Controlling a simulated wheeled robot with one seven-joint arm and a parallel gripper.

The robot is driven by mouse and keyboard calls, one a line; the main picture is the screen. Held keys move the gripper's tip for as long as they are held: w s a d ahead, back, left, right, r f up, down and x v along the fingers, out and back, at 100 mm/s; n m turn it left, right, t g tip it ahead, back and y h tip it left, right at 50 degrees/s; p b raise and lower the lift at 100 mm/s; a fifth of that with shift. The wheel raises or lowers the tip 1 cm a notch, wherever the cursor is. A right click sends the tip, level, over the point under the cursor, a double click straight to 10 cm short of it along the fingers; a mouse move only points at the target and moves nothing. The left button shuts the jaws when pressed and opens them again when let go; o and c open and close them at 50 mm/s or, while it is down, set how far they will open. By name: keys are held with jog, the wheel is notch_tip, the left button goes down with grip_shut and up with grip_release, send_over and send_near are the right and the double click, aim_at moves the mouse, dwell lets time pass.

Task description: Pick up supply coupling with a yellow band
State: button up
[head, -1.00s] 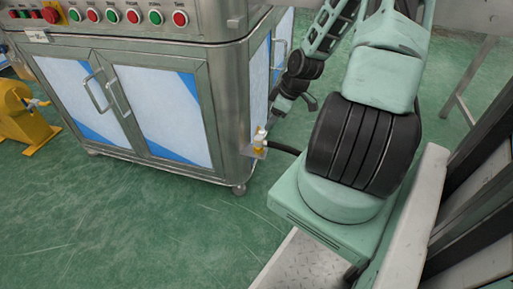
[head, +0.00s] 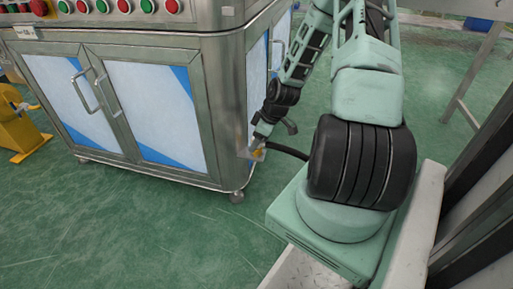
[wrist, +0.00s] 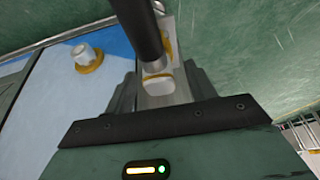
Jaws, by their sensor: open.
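The supply coupling with its yellow band (head: 257,154) sits at a small metal bracket at the cabinet's lower right corner, with a black hose running right from it. My gripper (head: 263,138) is right at the coupling, covering its upper part. In the wrist view the dark hose (wrist: 138,25) comes down between the jaws to a pale, yellow-edged piece (wrist: 157,82), probably the coupling. My gripper (wrist: 162,88) is open around this spot, one dark finger on each side. Whether the fingers touch it cannot be told.
A steel cabinet (head: 120,170) with white-blue doors and buttons on top stands left of my arm. A white knob with a yellow base (wrist: 88,57) is on a blue-white panel in the wrist view. A yellow device (head: 18,125) stands far left. Green floor in front is clear.

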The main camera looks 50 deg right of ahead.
grip_shut()
